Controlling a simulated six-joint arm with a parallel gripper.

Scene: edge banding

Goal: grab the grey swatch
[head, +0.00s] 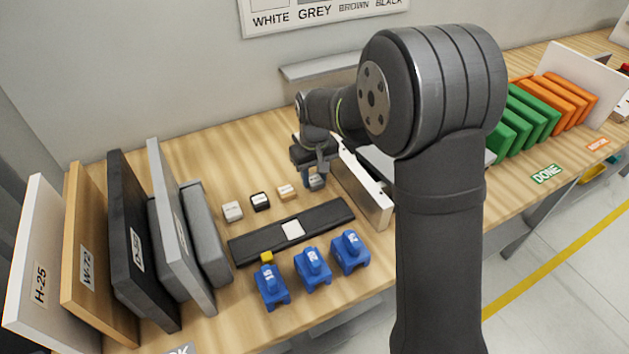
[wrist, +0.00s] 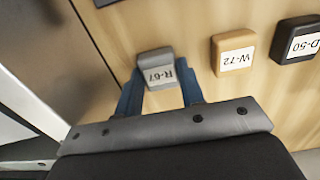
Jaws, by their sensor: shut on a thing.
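The grey swatch (wrist: 155,62), labelled R-67, is between the two blue fingers of my gripper (wrist: 160,95) in the wrist view. The fingers are shut on it, one at each side. In the head view the swatch (head: 316,182) shows below my gripper (head: 315,172), at the right end of the row of swatches. My gripper partly hides it there. I cannot tell whether it touches the table or is just above it.
Tan W-72 (head: 286,192), black D-50 (head: 260,201) and white (head: 232,211) swatches lie to the left. In front are a dark strip (head: 262,242) with a white square and blue clamp-like pieces (head: 312,268). A white-faced panel (head: 362,185) stands close at right; tall boards (head: 130,240) stand at left.

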